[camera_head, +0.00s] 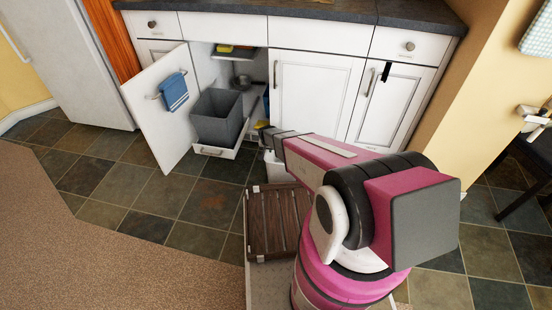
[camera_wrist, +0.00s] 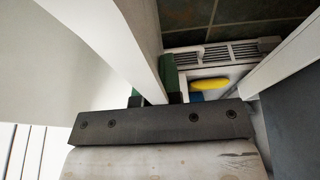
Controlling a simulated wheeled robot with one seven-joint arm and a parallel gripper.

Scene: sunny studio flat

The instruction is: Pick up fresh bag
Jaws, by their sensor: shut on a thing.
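In the wrist view my gripper (camera_wrist: 156,88) has its green-padded fingers on either side of a long white board (camera_wrist: 127,35), shut on its edge. In the head view my gripper (camera_head: 266,138) is at the cabinet front, right of the grey bin (camera_head: 217,115), partly hidden by my arm. The bin stands on a pulled-out white drawer (camera_head: 215,151) in the open cabinet. I cannot make out a fresh bag for certain in either view.
The cabinet door (camera_head: 155,105) stands open with a blue towel (camera_head: 174,91) on it. A yellow item (camera_wrist: 210,85) and a blue item (camera_wrist: 196,97) lie in a white compartment beyond my fingers. The tiled floor (camera_head: 120,190) at left is clear.

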